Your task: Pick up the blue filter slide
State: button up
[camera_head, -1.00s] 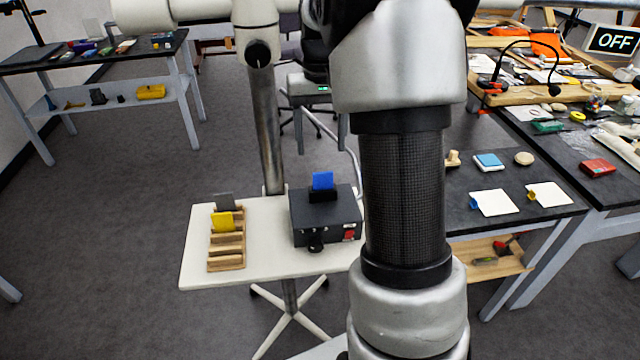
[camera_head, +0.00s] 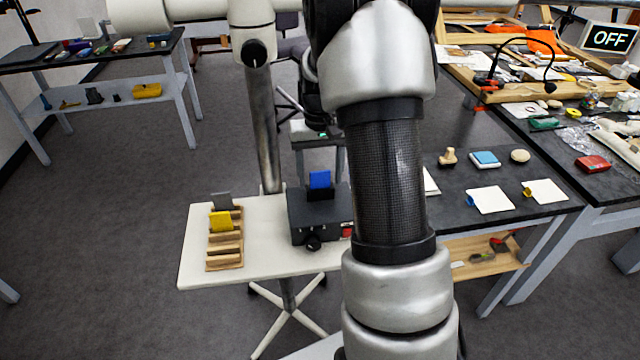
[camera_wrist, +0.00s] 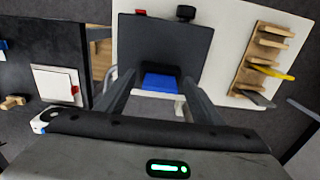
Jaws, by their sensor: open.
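The blue filter slide (camera_head: 319,180) stands upright in the slot of a dark box (camera_head: 305,228) on a small white table. In the wrist view the blue slide (camera_wrist: 160,82) shows between my two fingers, near their tips, with the dark box (camera_wrist: 165,40) beyond it. My gripper (camera_head: 319,168) is open and empty, pointing down just behind and above the box in the head view. Its fingertips (camera_wrist: 158,77) lie on either side of the slide in the wrist view. I cannot tell the exact height gap between them.
A wooden rack (camera_head: 225,262) left of the box holds a yellow slide (camera_head: 221,222) and a grey slide (camera_head: 221,201). The white table (camera_head: 195,265) has a thin pole behind it. A dark workbench (camera_head: 455,205) with white cards stands to the right.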

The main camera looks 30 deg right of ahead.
jog(key=c, duration=1.1)
jog(key=shift+r, duration=0.15)
